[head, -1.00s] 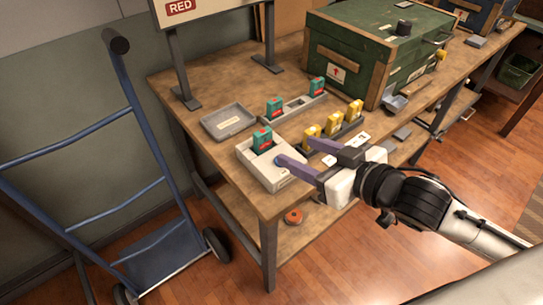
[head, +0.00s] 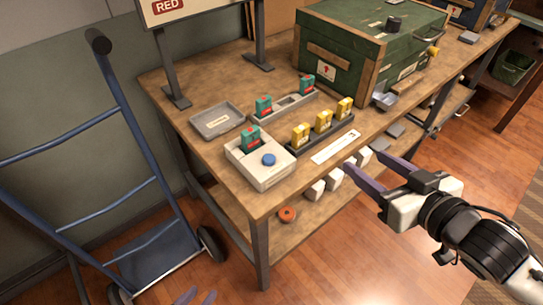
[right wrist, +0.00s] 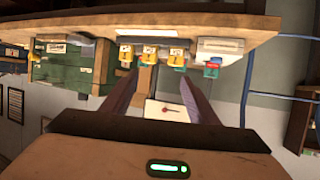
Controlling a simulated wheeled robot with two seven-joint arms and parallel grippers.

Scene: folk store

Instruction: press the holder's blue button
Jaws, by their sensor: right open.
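The white holder (head: 262,172) sits at the near left corner of the wooden table. Its blue button (head: 269,159) is uncovered, to the right of a teal item (head: 251,139) standing in the holder. The holder also shows in the right wrist view (right wrist: 220,46). My right gripper (head: 368,168) is open and empty, off the table's front edge, right of the holder and apart from it. Only the fingertips of my left gripper (head: 197,297) show at the bottom edge of the head view; they are spread apart, with nothing between them.
A dark rack with yellow items (head: 323,122), a grey rack with teal items (head: 285,106) and a grey tray (head: 217,121) stand behind the holder. A green chest (head: 350,60) is at the back. A blue hand truck (head: 150,200) stands left of the table.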

